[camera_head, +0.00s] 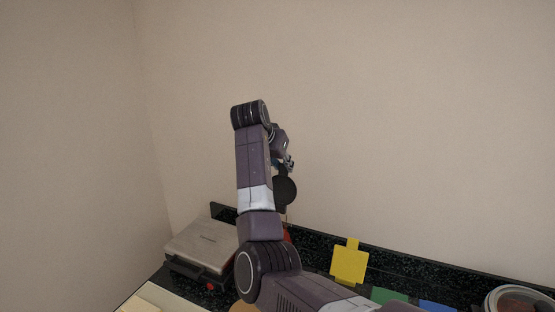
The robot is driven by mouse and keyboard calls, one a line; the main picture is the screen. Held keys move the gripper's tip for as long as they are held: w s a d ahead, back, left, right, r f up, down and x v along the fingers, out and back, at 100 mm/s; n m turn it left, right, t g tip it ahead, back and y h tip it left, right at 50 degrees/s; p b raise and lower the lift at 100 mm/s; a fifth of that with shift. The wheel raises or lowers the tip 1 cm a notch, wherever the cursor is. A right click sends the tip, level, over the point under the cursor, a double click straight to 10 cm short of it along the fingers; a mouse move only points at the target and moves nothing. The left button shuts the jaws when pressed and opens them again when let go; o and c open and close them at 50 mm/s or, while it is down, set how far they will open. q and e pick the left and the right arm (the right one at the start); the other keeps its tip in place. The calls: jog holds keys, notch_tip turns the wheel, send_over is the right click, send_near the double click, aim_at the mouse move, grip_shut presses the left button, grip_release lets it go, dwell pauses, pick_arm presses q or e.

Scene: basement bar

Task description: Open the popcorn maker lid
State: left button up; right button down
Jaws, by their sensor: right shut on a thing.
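My right arm reaches up from the bottom and bends over, with its right gripper (287,163) pointing down, partly hidden behind the arm. The gripper is shut on a dark round piece (285,191) that hangs just below it, in front of the wall; I cannot tell for sure whether this is the popcorn maker lid. A small bit of something red (287,236) shows beside my arm below; it may be part of the popcorn maker, which is otherwise hidden. My left gripper is not in view.
A silver and black press-type appliance (203,246) stands on the dark counter at the left. A yellow board (349,262) leans at the back, with green (388,296) and blue (436,306) ones to its right. A round lidded container (520,300) is at the right corner.

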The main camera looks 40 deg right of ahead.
jog(key=shift+d+r, duration=0.1)
jog(key=shift+r, duration=0.15)
jog(key=c, duration=1.7)
grip_release()
jog(key=shift+c, duration=0.2)
jog(key=shift+o, duration=0.6)
jog(key=shift+f, duration=0.1)
jog(key=v, duration=1.2)
jog(key=shift+f, duration=0.1)
